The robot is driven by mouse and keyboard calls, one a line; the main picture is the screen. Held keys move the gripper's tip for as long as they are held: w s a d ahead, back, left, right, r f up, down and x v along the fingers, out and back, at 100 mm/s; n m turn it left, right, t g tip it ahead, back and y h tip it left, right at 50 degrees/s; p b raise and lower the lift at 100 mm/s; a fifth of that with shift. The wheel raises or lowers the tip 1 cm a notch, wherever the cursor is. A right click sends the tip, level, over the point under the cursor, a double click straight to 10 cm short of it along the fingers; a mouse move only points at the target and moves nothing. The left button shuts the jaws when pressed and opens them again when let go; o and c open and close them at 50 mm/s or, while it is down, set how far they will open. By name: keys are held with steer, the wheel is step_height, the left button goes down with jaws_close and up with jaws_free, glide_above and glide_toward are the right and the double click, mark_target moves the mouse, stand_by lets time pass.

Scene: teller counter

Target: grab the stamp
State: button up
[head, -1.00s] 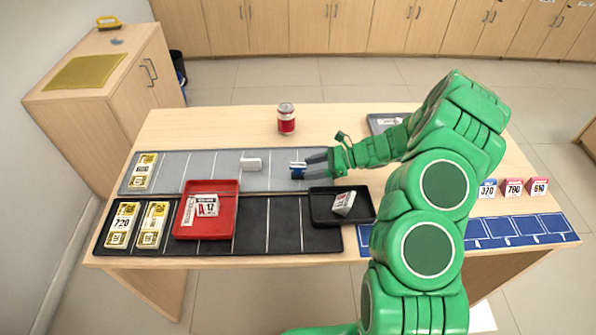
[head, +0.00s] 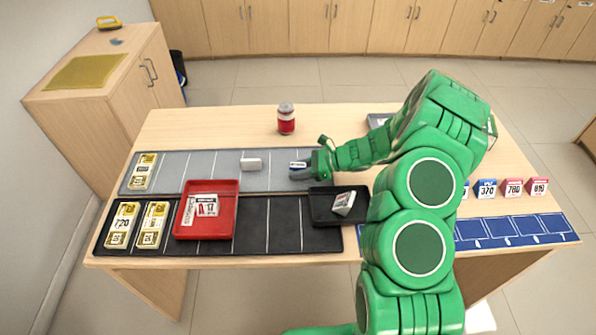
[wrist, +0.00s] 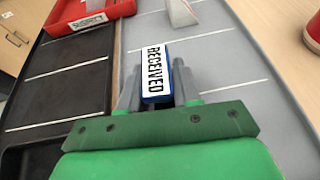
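The stamp (head: 298,164) is a small blue block with a white top label. The wrist view shows it reading RECEIVED (wrist: 155,74). It stands on the grey mat (head: 220,179), near the mat's right end. My gripper (head: 306,172) has come in from the right and is low at the stamp. In the wrist view, the grey fingers of my gripper (wrist: 157,88) lie on either side of the stamp, very close to its sides. I see no clear grip on it. The near finger hides most of the stamp's front in the head view.
A white block (head: 251,164) stands left of the stamp on the grey mat. A red tray (head: 236,220) and a black tray (head: 316,220) with labelled items are in front. A red-and-white can (head: 286,120) stands behind. Free mat lies between the white block and stamp.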

steer(key=shift+c, duration=0.9)
steer(key=shift+r, duration=0.15)
